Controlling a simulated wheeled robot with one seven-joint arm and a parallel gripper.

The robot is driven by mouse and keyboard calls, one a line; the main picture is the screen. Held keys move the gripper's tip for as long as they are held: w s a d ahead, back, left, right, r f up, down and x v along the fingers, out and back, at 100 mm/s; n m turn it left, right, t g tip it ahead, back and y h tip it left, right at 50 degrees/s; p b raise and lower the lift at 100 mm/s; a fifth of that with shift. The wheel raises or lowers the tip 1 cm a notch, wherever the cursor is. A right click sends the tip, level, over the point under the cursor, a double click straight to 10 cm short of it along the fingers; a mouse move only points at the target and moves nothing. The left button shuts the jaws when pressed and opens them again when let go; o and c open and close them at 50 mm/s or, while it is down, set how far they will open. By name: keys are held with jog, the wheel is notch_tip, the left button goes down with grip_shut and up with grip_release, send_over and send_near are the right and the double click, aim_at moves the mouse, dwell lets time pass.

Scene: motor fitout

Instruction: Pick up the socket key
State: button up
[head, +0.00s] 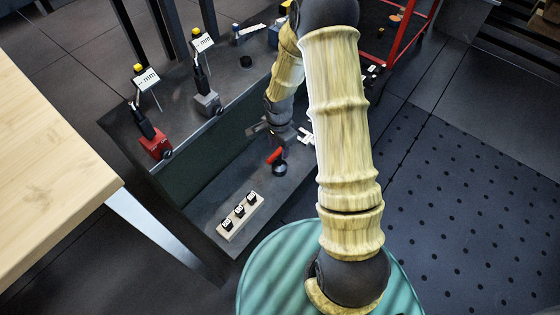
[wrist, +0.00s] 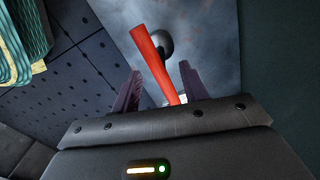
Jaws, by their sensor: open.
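The socket key appears to be the tool with a red handle (head: 274,155) and a dark round part (head: 279,168), on the grey lower surface in the head view. In the wrist view its red handle (wrist: 152,62) runs up between the fingers, with the dark round part (wrist: 163,41) beyond the fingertips. My gripper (head: 275,135) is just behind and above the tool in the head view. In the wrist view my gripper (wrist: 159,80) is open, one finger on each side of the handle, with visible gaps. The handle's near end is hidden by the gripper body.
A pale tray (head: 234,229) with three dark pieces lies at the front of the surface. A red block (head: 157,146) and a grey block (head: 207,104) stand on the ledge at left. A wooden tabletop (head: 45,160) is at far left. A red frame (head: 408,35) stands at back right.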

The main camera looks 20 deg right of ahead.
aim_at(280, 160)
notch_tip(280, 160, down, 5)
jog(key=b, duration=0.3)
jog(key=shift+d+r, duration=0.1)
jog(key=shift+d, duration=0.1)
grip_shut()
